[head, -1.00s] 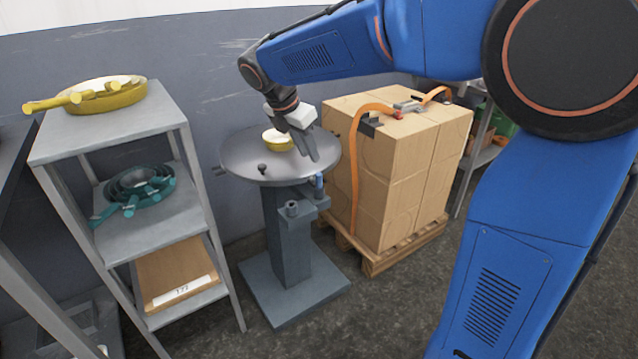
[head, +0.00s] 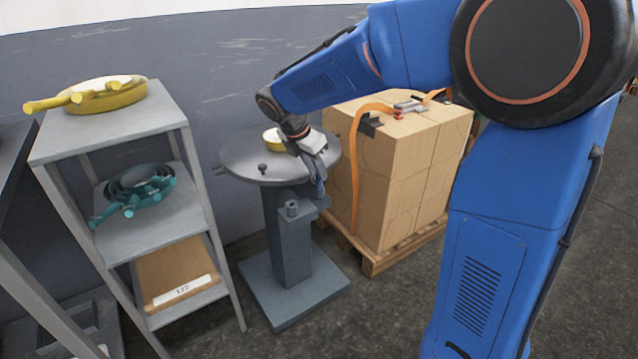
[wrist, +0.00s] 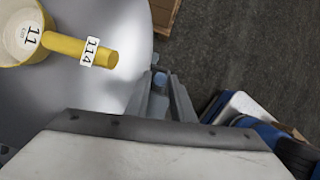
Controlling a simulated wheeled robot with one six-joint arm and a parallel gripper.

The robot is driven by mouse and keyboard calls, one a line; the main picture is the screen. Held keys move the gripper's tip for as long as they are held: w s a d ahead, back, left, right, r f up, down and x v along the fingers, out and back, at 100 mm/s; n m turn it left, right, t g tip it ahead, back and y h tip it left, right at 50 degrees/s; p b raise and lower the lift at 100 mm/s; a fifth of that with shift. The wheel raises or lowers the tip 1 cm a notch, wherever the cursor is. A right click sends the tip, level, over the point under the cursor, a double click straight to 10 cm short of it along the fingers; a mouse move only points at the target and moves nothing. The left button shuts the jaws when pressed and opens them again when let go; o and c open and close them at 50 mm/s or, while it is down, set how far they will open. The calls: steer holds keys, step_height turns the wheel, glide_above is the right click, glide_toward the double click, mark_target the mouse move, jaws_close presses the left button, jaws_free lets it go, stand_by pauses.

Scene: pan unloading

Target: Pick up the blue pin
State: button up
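The blue pin (wrist: 160,78) shows in the wrist view between the fingertips of my gripper (wrist: 161,86). In the head view my gripper (head: 320,183) reaches down at the front right edge of the round grey table, where the pin's bracket is. The fingers largely hide the pin there. The fingers are on either side of the pin. I cannot tell whether they touch it.
The round grey table (head: 240,165) bears a yellow pan, whose handle (wrist: 85,48) points toward my fingers in the wrist view. Strapped boxes (head: 410,160) stand on a pallet close to the right. A shelf (head: 150,125) with yellow and teal pans stands left.

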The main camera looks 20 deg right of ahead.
jaws_close()
steer(key=shift+r, duration=0.15)
